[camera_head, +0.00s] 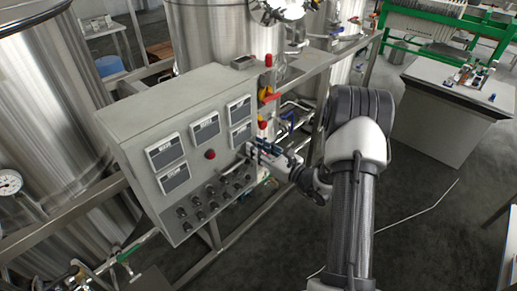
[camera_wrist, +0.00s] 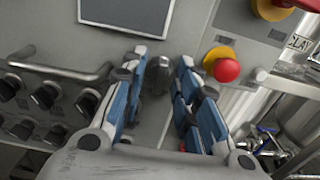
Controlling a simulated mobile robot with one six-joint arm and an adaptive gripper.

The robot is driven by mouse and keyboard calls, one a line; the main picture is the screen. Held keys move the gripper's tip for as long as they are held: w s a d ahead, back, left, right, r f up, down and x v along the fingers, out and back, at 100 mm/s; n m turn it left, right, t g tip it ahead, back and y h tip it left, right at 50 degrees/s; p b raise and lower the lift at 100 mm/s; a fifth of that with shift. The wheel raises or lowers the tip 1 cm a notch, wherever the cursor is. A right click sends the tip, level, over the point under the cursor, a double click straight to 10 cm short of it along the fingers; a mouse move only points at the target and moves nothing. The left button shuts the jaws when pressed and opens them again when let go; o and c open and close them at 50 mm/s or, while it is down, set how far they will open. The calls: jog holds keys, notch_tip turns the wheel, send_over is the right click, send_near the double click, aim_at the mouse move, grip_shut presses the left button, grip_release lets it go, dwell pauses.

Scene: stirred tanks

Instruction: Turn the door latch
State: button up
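The grey control cabinet (camera_head: 150,120) stands at the left centre of the head view, its front panel facing my arm. My gripper (camera_head: 264,152) is at the panel's right edge. In the wrist view my gripper (camera_wrist: 164,88) shows two blue-padded fingers spread apart, pointing at the panel. A small dark metal knob (camera_wrist: 157,74), which may be the door latch, lies between the fingertips, nearer the left finger. A gap shows on its right side; contact on the left I cannot tell. In the head view my gripper hides this spot.
A red button on a yellow base (camera_wrist: 222,66) sits just right of my right finger. A metal bar handle (camera_wrist: 58,72) and several black knobs (camera_wrist: 45,97) lie to the left. Steel tanks (camera_head: 50,110) and a pipe frame (camera_head: 330,58) surround the cabinet. Floor (camera_head: 435,190) at right is largely clear.

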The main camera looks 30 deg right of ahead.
jog(key=shift+c, duration=0.5)
grip_shut()
jog(key=shift+m, duration=0.4)
jog(key=m+p, duration=0.8)
jog(key=m, duration=0.9)
jog(key=shift+d, duration=0.1)
dwell(0.3)
